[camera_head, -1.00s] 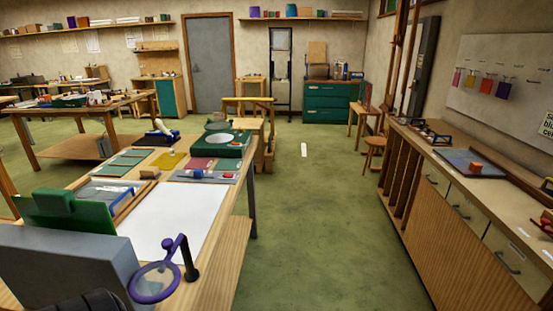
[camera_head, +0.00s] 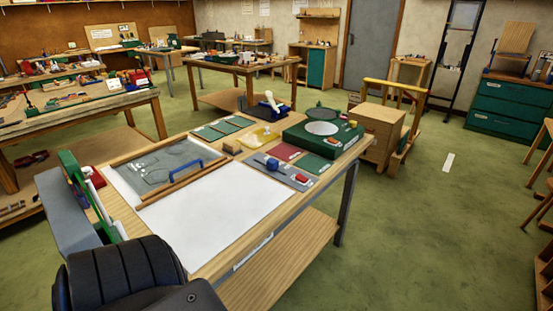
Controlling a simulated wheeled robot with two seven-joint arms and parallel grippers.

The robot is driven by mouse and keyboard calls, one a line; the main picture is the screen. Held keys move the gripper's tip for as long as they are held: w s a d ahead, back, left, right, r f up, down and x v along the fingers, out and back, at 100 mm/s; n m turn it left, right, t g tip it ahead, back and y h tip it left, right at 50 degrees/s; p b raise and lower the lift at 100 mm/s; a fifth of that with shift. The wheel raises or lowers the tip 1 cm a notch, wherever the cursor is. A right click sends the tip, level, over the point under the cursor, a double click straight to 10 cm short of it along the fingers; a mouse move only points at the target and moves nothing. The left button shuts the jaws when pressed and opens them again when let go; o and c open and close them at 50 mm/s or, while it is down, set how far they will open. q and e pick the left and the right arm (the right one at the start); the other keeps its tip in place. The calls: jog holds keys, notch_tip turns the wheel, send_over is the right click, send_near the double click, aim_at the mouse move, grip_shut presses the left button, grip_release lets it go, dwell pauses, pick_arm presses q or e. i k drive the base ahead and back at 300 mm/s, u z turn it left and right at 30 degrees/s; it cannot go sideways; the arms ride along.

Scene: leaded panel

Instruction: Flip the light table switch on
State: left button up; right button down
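A white flat panel (camera_head: 220,215), which looks like the light table, lies on the near part of the wooden workbench. A small pale plate (camera_head: 253,252) sits on the bench's front edge below it; I cannot tell if it bears the switch. A grey board (camera_head: 277,172) with a blue knob and a red piece (camera_head: 303,178) lies just behind the panel. No switch is clearly readable. A black rounded part of my own arm shows at the bottom left, near the bench's near corner. Neither gripper is in view.
A grey sheet in a wooden frame (camera_head: 155,165) and a green machine (camera_head: 322,135) stand on the bench. A wooden cabinet (camera_head: 378,135) is beyond. Green floor (camera_head: 410,240) is open to the right.

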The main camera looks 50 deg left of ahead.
aim_at(300, 177)
jog(key=u, duration=1.1)
jog(key=i, duration=0.95)
jog(key=u, duration=0.9)
